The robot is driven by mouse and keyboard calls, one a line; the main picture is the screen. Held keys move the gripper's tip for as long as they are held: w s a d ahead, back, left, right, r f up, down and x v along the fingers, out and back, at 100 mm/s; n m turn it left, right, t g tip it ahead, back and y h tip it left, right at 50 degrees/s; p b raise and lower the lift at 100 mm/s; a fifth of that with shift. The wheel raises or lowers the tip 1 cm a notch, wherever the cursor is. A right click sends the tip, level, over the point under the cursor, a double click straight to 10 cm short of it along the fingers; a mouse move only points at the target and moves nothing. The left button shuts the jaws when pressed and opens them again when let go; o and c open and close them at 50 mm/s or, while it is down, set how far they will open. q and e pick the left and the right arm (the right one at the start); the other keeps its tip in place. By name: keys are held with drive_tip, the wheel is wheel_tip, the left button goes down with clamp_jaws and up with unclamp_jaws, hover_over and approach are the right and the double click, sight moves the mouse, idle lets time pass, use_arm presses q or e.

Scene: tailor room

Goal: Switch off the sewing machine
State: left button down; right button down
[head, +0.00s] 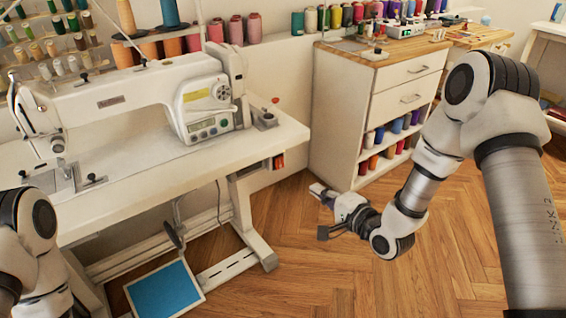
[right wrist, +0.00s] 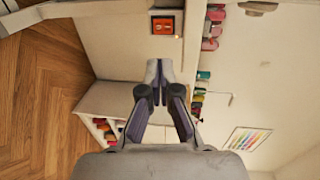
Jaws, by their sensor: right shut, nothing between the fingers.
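The white sewing machine (head: 130,98) stands on its white table (head: 150,185) at the left of the head view. A small box with a red-orange face, which looks like a power switch (head: 279,161), sits under the table's right end. It also shows in the right wrist view, the switch box (right wrist: 164,25) being near the top. My right gripper (head: 317,190) is shut and empty, in the air to the right of the switch and apart from it. Its closed fingertips show in the right wrist view (right wrist: 159,68). My left gripper is out of view; only part of my left arm shows.
A white drawer cabinet (head: 385,85) with a wooden top and shelves of thread spools stands behind my right gripper. A pedal with a blue top (head: 165,291) lies under the table. The wooden floor (head: 300,265) between table and right arm is clear.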

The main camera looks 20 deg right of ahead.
sight(280, 166)
drive_tip(key=b+x, duration=0.1)
drive_tip(key=x, duration=0.6)
drive_tip(key=b+x, duration=0.1)
drive_tip(key=x, duration=0.5)
drive_tip(key=shift+w+a+f+b, duration=0.1)
drive_tip(key=shift+w+f+b, duration=0.2)
drive_tip(key=shift+w+b, duration=0.1)
drive_tip(key=shift+w, duration=0.15)
drive_tip(key=shift+f, duration=0.1)
drive_tip(key=t+b, duration=0.2)
drive_tip(key=b, duration=0.1)
drive_tip(key=shift+w+a+y, duration=0.1)
drive_tip(key=shift+w+y, duration=0.2)
